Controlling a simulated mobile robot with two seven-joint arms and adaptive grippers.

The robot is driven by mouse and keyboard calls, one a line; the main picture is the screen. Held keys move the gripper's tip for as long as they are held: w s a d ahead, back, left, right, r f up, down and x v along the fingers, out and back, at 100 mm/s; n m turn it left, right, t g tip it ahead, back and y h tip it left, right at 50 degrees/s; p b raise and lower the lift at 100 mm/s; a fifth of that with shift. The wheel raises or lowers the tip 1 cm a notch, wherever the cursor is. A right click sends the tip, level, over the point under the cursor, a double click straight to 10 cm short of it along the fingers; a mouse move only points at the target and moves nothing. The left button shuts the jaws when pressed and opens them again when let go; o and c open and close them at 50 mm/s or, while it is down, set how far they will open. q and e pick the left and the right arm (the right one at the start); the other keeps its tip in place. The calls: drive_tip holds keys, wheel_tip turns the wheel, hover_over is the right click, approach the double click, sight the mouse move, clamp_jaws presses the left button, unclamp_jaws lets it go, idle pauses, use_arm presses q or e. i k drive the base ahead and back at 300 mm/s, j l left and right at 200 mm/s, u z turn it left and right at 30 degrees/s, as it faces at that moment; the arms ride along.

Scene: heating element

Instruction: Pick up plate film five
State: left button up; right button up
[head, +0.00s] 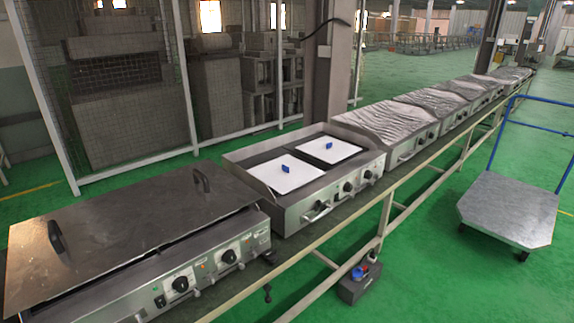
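A row of metal heating units stands on a long bench that runs from the lower left to the far right. Several units toward the far end have wrinkled, shiny grey film over their tops; the nearest film-covered one (385,122) is in the middle, with another film (432,102) behind it and more (512,73) farther off. No label shows which film is number five. Neither of my grippers is in view.
An open unit (310,208) holds two white plates (287,174) with blue handles. The nearest unit has a dark lid (130,225) with two handles. A flat cart (510,208) with a blue rail stands at right. A mesh fence (110,90) is behind.

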sight(285, 174)
drive_tip(key=i+l+u, duration=0.1)
drive_tip(key=i+l, duration=0.3)
drive_tip(key=i, duration=0.15)
drive_tip(key=i+l, duration=0.45)
drive_tip(key=i, duration=0.15)
drive_tip(key=j+u, duration=0.05)
